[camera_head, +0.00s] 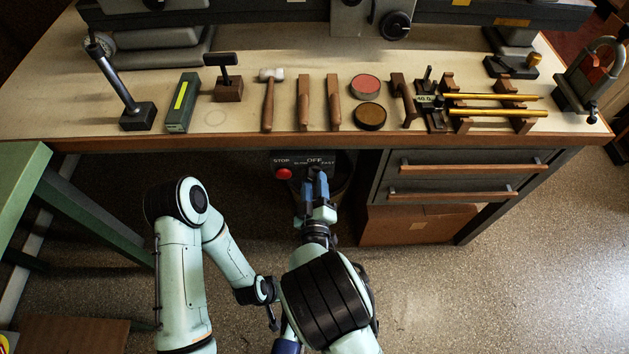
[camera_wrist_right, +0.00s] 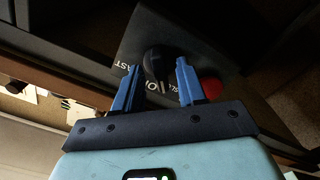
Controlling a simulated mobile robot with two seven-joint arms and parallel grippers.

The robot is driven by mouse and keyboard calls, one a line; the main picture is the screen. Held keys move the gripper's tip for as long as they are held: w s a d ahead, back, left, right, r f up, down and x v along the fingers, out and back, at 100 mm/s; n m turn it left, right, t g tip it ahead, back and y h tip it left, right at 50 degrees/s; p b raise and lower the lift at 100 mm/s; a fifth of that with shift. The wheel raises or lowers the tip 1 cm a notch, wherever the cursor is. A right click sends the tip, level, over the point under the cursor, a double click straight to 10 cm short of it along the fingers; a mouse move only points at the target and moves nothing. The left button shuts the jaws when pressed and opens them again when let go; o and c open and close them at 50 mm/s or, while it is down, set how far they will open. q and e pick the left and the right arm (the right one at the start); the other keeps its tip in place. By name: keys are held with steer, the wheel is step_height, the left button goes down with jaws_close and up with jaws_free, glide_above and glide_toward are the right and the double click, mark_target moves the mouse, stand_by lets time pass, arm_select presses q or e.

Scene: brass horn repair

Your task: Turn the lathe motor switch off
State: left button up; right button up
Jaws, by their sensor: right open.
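The lathe motor switch is a dark knob (camera_wrist_right: 154,62) on a grey panel under the bench's front edge. Contact and the knob's setting cannot be told. My left arm is bent at lower left; its gripper is not clear.
The wooden bench top (camera_head: 240,85) above carries a row of tools, including a mallet (camera_head: 269,98) and brass tubes (camera_head: 495,97). Drawers (camera_head: 465,174) and a cardboard box (camera_head: 415,224) stand right of the panel. A green table (camera_head: 22,185) is at left.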

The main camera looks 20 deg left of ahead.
steer(key=shift+w+a, duration=0.2)
steer(key=shift+w, duration=0.45)
jaws_close()
